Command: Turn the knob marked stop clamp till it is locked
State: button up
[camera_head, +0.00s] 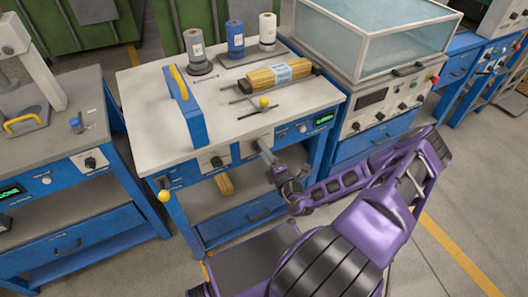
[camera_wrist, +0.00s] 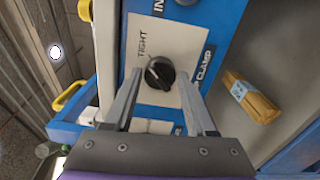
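The stop clamp knob (camera_wrist: 159,74) is round and black with a pale pointer mark, on a white plate (camera_wrist: 172,36) in the wrist view. "TIGHT" is printed near it; the mark points up and left, roughly to that word's side. The blue panel beside it reads "P CLAMP", the rest hidden. My gripper (camera_wrist: 160,80) is open, one finger on each side of the knob, with small gaps visible; I cannot tell how far the tips reach. In the head view my gripper (camera_head: 262,146) is at the bench's front panel and hides the knob.
Another black knob (camera_head: 216,161) is left on the same bench (camera_head: 150,135). A yellow ball knob (camera_head: 164,195) sticks out at its left corner. A wood bundle (camera_head: 224,184) lies on the lower shelf. A glass-covered machine (camera_head: 372,45) stands to the right.

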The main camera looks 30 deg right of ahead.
jog(key=o, duration=0.3)
jog(key=s, duration=1.7)
jog(key=shift+s+d, duration=0.25)
